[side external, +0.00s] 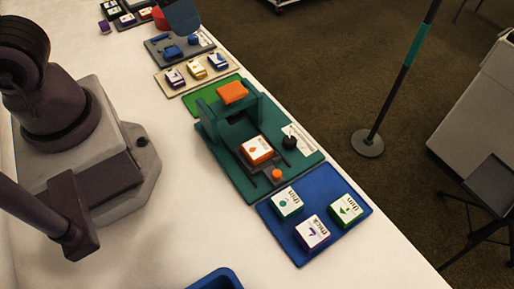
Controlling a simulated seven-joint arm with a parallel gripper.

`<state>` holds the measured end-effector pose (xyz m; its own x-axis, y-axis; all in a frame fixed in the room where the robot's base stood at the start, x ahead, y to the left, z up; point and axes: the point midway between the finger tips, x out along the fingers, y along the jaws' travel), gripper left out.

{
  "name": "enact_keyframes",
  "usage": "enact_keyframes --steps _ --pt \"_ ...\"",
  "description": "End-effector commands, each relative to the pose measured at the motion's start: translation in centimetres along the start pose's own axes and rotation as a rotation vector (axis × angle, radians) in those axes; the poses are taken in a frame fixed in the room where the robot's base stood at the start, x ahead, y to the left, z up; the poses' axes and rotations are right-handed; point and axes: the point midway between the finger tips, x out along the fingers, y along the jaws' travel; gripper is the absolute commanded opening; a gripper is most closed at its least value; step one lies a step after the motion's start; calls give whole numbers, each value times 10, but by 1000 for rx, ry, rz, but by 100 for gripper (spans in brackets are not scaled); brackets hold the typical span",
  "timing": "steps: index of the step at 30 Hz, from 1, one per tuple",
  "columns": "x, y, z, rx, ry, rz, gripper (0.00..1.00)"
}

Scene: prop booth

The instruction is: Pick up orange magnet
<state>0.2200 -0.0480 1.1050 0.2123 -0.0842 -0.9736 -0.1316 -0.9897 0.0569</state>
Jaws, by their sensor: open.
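Three orange things show in the side external view, and I cannot tell for sure which is the magnet. A plain orange block (232,93) lies on top of a teal raised frame (213,121). An orange box with a white label (257,150) sits lower, in front of that frame, on the teal board (241,187). A small orange knob (276,175) is just below the box. My gripper is not in this view, so its place relative to these things is hidden.
A black knob (289,142) stands on the teal board. A blue mat (296,252) in front holds three labelled boxes. Behind are a green mat (200,100), a beige tray (166,90) and a blue object (182,17). A blue bin (217,279) is at the bottom edge. White table (180,215) is clear to the left.

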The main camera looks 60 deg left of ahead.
Motion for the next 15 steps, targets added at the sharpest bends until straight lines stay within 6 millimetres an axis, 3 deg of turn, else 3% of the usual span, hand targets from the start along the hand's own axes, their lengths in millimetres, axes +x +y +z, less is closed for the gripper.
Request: enact_keyframes --steps 8,12,15 --pt "86 51 -19 -423 -236 -64 83" --pt "130 69 -24 -787 -257 -172 83" --pt "152 75 -30 -1061 -226 -229 83"
